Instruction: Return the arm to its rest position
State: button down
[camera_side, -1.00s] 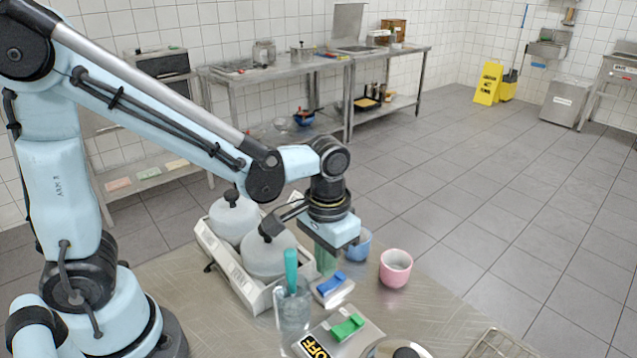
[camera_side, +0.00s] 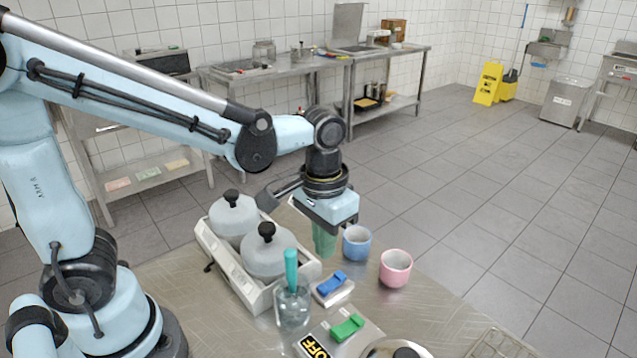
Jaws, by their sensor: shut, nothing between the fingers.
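My gripper (camera_side: 324,252) hangs below the arm's black wrist, with its greenish fingers pointing down. The fingers are shut with nothing held, above the steel table, just left of a blue cup (camera_side: 357,243) in the picture. I cannot tell exactly how high the fingertips are or whether they clear the cup. A pink cup (camera_side: 395,268) stands to the right of the blue cup.
A white rack (camera_side: 243,283) holds two grey black-knobbed lidded containers (camera_side: 267,255) left of my gripper. In front are a clear jar (camera_side: 292,306) with a teal-handled tool, a blue switch (camera_side: 331,283) and a green switch (camera_side: 347,328). Open floor lies right.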

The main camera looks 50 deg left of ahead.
jog(key=a+r+t, duration=0.1)
jog(key=a, duration=0.1)
jog(key=s+a+r+t, duration=0.1)
jog(key=a+t, duration=0.1)
jog(key=s+a+r+t, duration=0.1)
jog(key=a+t, duration=0.1)
jog(key=shift+a+r, duration=0.15)
jog(key=shift+r, duration=0.05)
jog(key=shift+s+a+r+t, duration=0.15)
jog(key=shift+a+t, duration=0.25)
jog(key=shift+t, duration=0.1)
jog(key=shift+s+a+r+t, duration=0.1)
jog(key=shift+a+t, duration=0.25)
jog(key=shift+t, duration=0.15)
